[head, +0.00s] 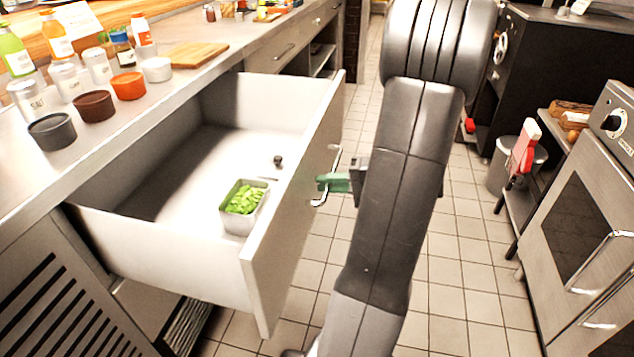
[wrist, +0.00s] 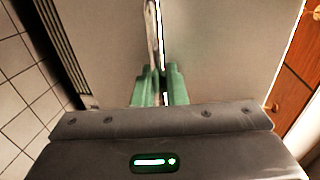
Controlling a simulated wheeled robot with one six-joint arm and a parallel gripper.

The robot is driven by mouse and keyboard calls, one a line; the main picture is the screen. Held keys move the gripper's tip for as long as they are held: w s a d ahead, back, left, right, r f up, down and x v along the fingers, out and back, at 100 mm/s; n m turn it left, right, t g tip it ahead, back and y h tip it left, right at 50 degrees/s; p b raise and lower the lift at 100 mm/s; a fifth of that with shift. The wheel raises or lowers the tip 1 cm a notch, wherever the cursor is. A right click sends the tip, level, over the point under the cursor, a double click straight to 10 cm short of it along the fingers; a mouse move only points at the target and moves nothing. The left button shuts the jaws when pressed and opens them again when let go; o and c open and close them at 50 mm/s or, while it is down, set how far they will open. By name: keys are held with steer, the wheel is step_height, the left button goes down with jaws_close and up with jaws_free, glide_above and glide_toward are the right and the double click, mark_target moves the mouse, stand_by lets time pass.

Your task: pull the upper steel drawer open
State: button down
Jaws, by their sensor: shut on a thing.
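The upper steel drawer (head: 290,215) stands far out from the counter in the head view, its inside open to view. A small metal tin of chopped greens (head: 243,205) and a small dark round thing (head: 278,161) are in it. The drawer's bar handle (head: 325,185) is on its front face. My gripper (head: 323,182), with green fingers, is shut on this handle. In the wrist view the green fingers (wrist: 160,85) close around the upright-looking handle bar (wrist: 155,40) against the drawer front (wrist: 215,50). My arm hides part of the floor and the gripper's body.
The counter (head: 190,95) holds bottles, jars, small bowls and a cutting board (head: 200,54). An oven (head: 580,215), a bin (head: 515,160) and a shelf with a red-and-white bottle (head: 525,145) stand on the right. Tiled floor (head: 465,260) is clear between.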

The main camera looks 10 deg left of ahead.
steer(key=shift+f+v, duration=0.25)
steer(key=shift+v, duration=0.95)
steer(key=c, duration=1.8)
jaws_free()
steer(key=shift+c, duration=0.2)
steer(key=shift+d, duration=0.1)
steer(key=p+v, duration=0.2)
steer(key=v, duration=1.1)
steer(key=shift+s+d+p, duration=0.15)
steer(key=shift+d+p, duration=0.15)
steer(key=shift+d, duration=0.05)
